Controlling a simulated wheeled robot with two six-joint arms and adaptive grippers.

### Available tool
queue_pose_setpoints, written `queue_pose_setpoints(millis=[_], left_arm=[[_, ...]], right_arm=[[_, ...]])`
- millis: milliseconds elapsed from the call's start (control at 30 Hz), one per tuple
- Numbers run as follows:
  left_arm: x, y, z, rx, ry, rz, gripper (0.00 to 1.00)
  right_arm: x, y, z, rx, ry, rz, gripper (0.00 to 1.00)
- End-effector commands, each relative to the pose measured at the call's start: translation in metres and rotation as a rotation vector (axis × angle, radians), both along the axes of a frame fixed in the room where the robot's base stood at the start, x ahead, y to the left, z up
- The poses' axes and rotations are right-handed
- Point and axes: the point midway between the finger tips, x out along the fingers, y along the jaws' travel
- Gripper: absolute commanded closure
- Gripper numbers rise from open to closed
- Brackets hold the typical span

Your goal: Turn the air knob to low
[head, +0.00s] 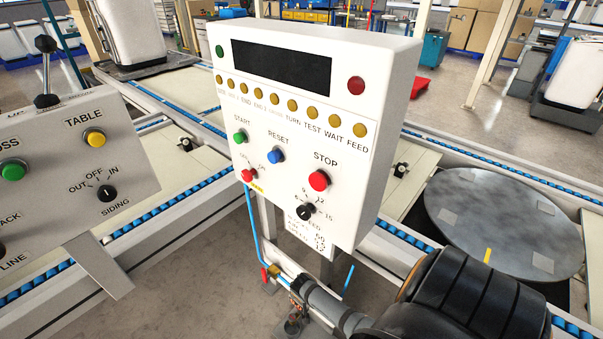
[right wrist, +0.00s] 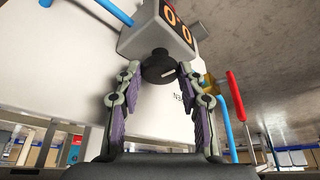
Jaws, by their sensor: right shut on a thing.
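The air knob (right wrist: 158,68) is a dark round knob with a short white mark, under a grey box (right wrist: 160,30) with orange digits in the right wrist view. The mark points toward the right of that picture. My right gripper (right wrist: 157,75) is shut on the knob, one finger on each side. In the head view my right arm comes in from the lower right, and the gripper (head: 297,305) is low, below the white control panel (head: 300,130). The knob and its scale cannot be made out there. My left gripper is not in view.
A blue pipe (head: 252,228), a brass fitting (head: 274,270) and a red handle (head: 264,275) are close beside my right gripper. A tilted grey panel (head: 60,185) stands at the left. A round dark turntable (head: 505,215) and conveyors lie at the right.

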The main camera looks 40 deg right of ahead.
Motion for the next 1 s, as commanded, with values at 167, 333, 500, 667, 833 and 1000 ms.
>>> queue_pose_setpoints(millis=[167, 333, 500, 667, 833, 1000], left_arm=[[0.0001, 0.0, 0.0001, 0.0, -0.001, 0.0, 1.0], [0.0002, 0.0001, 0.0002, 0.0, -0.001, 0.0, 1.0], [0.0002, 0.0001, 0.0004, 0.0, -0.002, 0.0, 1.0], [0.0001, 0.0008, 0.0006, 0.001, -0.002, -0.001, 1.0], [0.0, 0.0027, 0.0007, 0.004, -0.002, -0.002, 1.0], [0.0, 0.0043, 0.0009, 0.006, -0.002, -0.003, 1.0]], right_arm=[[0.0004, -0.0004, 0.0002, -0.001, -0.001, 0.001, 0.92], [0.0004, -0.0004, 0.0002, 0.0, -0.001, 0.001, 0.92], [0.0004, -0.0005, 0.0003, 0.0, -0.001, 0.001, 0.92], [0.0005, -0.0004, 0.0003, 0.0, -0.001, 0.001, 0.92], [0.0005, -0.0004, 0.0004, 0.0, -0.001, 0.001, 0.92], [0.0005, -0.0004, 0.0004, 0.0, -0.001, 0.001, 0.54]])
